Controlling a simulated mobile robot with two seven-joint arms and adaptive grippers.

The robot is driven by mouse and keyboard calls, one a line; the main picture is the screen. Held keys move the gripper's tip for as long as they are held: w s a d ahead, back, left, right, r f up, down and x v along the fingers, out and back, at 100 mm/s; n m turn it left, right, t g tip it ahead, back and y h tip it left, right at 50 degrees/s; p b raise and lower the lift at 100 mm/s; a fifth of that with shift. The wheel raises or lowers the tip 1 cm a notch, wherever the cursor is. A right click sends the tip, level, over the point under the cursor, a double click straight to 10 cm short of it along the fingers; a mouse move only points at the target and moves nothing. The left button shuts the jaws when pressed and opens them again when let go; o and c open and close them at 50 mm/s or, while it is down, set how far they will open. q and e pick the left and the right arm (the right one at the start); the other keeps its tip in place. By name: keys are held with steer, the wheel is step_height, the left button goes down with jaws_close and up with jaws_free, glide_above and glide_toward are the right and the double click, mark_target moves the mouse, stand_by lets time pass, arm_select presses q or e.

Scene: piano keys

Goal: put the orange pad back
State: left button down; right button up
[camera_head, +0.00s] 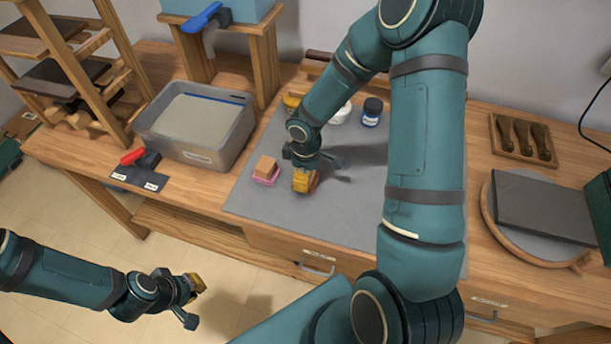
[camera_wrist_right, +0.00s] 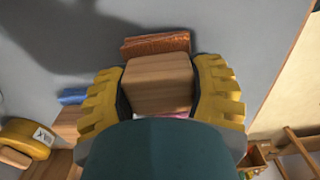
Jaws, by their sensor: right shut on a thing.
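My right gripper (camera_head: 304,182) is low over the grey mat and shut on a wooden block (camera_wrist_right: 158,84). In the right wrist view its yellow fingers sit on both sides of the block. The orange-brown pad (camera_wrist_right: 156,44) shows at the block's far edge; whether it is joined to the block is unclear. In the head view a bit of orange (camera_head: 315,181) shows beside the fingers. Another wooden block (camera_head: 266,166) sits on a pink pad (camera_head: 265,180) just left of the right gripper. My left gripper (camera_head: 193,291) is over the floor, away from the bench; its finger gap is unclear.
The grey mat (camera_head: 255,200) lies on the wooden bench. A grey bin (camera_head: 195,135) stands left of it, near a red-handled tool (camera_head: 138,157). A blue-labelled jar (camera_head: 371,112) stands behind. A tool rack (camera_head: 522,140) and dark slab (camera_head: 545,215) are at right.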

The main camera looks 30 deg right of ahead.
steer(key=shift+f, duration=0.15)
steer(key=o, duration=1.1)
steer(key=shift+r, duration=0.3)
step_height(320, 180, up, 12)
steer(key=p, duration=0.3)
steer(key=shift+f, duration=0.1)
steer(key=shift+s, duration=0.1)
